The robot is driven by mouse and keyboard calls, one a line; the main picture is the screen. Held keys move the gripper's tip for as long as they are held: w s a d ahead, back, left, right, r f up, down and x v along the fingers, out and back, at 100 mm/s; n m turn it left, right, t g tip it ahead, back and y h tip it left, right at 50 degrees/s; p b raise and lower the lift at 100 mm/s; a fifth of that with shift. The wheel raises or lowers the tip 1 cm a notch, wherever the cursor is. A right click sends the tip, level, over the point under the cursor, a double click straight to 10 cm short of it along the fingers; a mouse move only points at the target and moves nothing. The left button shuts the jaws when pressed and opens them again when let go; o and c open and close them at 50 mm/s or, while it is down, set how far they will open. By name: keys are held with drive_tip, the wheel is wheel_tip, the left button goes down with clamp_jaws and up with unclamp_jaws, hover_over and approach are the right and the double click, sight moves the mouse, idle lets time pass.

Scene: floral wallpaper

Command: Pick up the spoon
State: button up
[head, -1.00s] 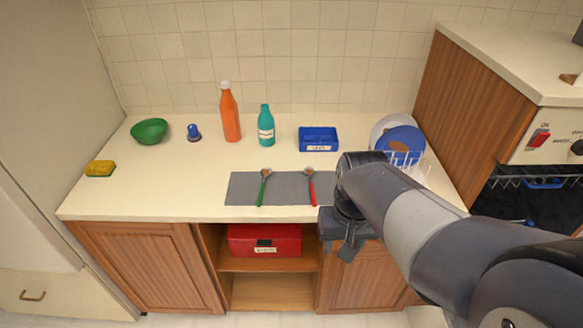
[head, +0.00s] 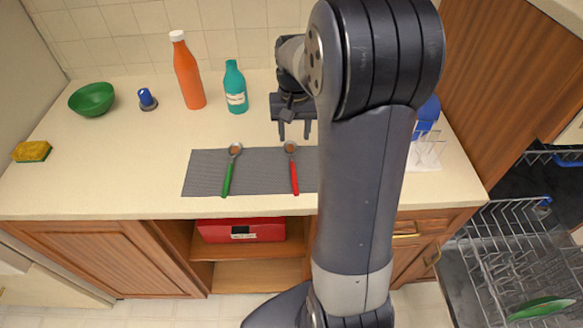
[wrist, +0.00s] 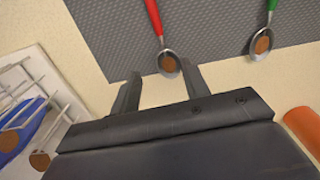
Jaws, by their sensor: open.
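Two spoons lie on the grey mat (head: 258,170). The spoon with the red handle (head: 294,175) is on the right, and the spoon with the green handle (head: 228,178) is on the left. Both bowls point to the back and show a brown patch. My gripper (head: 294,132) is open and empty, fingers pointing down, just behind the red spoon's bowl. In the wrist view the red spoon's bowl (wrist: 168,63) is just beyond and between my open fingertips (wrist: 162,78), and the green spoon (wrist: 262,40) is off to the right.
The orange bottle (head: 187,72), teal bottle (head: 235,88), blue lidded item (head: 147,99) and green bowl (head: 92,99) stand at the back left. A yellow sponge (head: 33,151) lies at the left. A white dish rack (head: 428,150) is at the right, partly behind my arm.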

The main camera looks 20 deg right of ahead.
sight(291, 154)
drive_tip(key=shift+w+a+f+p, duration=0.15)
drive_tip(key=shift+f+p, duration=0.05)
drive_tip(key=shift+f, duration=1.5)
drive_tip(key=shift+w+a+f+p, duration=0.1)
drive_tip(key=shift+a+f+p, duration=0.1)
drive_tip(key=shift+f, duration=1.45)
clamp_jaws()
